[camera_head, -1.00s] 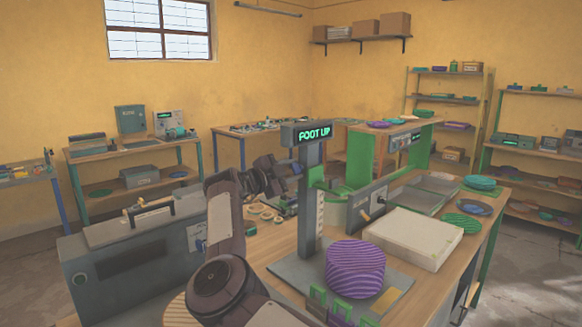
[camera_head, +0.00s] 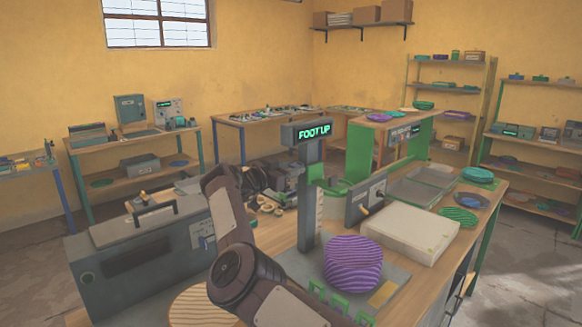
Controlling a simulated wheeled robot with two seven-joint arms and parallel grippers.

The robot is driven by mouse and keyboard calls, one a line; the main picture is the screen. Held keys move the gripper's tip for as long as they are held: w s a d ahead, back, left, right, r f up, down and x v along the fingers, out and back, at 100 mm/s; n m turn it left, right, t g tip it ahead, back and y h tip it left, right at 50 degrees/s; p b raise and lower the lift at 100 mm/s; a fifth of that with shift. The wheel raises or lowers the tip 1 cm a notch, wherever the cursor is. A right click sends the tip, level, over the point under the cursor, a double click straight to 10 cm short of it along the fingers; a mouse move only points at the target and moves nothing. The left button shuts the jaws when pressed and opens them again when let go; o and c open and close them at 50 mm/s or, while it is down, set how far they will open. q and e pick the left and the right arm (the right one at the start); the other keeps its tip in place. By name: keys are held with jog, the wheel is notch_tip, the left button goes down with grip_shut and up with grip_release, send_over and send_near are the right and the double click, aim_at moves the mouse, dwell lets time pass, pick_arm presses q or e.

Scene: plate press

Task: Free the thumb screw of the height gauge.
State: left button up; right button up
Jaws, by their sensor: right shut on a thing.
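The height gauge is a grey column (camera_head: 307,205) on a grey base plate (camera_head: 288,265), topped by a display (camera_head: 306,132) reading "FOOT UP" in green. A purple ridged stack (camera_head: 352,265) stands on the base plate, right of the column. My right arm rises from the bottom and bends over left of the gauge. My right gripper (camera_head: 284,184) is dark and partly lost against clutter, close to the column's left, far side. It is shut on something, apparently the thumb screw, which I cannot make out. My left gripper is out of view.
A grey machine with a handle (camera_head: 135,260) fills the bench's left. Green plates (camera_head: 459,216) lie at the right. Small rings (camera_head: 268,207) lie behind my arm.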

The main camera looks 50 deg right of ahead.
jog(key=shift+n, duration=0.6)
jog(key=o, duration=1)
jog(key=a, duration=0.2)
jog(key=a+b, duration=0.1)
jog(key=a, duration=0.2)
jog(key=w+a+b, duration=0.1)
jog(key=a, duration=0.1)
jog(key=shift+a, duration=0.35)
